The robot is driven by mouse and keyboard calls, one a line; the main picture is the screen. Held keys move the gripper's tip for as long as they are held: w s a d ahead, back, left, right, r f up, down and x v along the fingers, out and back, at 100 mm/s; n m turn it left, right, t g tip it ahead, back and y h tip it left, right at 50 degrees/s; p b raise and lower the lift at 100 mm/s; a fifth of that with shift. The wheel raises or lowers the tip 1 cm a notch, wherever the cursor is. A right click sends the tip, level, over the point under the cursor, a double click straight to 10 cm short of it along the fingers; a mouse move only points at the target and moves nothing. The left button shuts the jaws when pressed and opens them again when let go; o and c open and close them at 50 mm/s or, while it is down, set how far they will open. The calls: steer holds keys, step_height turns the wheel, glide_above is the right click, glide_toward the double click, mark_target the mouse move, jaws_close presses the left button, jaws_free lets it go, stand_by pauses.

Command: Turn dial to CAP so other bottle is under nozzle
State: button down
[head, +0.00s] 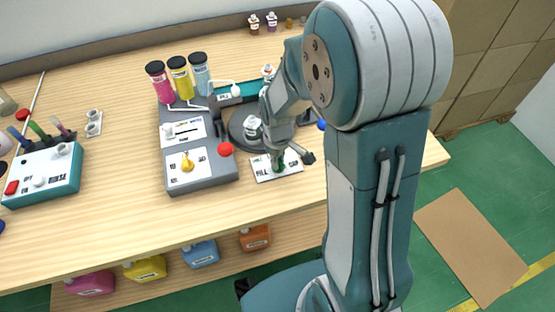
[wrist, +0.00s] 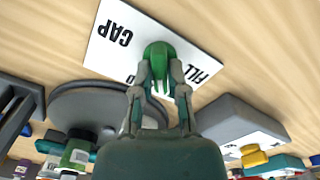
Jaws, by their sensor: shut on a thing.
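The green dial (wrist: 158,55) sits on a white plate (wrist: 98,52) marked CAP and FILL. My gripper (wrist: 160,82) is shut on the dial, a finger on each side. In the head view my gripper (head: 278,160) is low over the plate (head: 292,169), with the green dial (head: 281,168) partly hidden below it. I cannot tell which word the dial points to. The dark round turntable (head: 236,130) stands behind the plate. A bottle (head: 253,129) is on it, next to my wrist. A bottle with a red top (head: 268,71) shows farther back, partly hidden by my arm.
A grey dispenser (head: 212,178) with a yellow knob (head: 187,163), a red button (head: 226,149) and pink, yellow and blue cylinders stands left of the turntable. A teal box (head: 45,180) is at far left. The table front is clear. Coloured jugs (head: 201,254) sit on a lower shelf.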

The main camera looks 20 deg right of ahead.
steer(key=m, duration=0.7)
steer(key=shift+w, duration=0.1)
steer(key=m, duration=1.7)
steer(key=shift+m, duration=0.4)
steer(key=c, duration=0.7)
jaws_free()
steer(key=shift+o, duration=0.2)
steer(key=shift+a, duration=0.1)
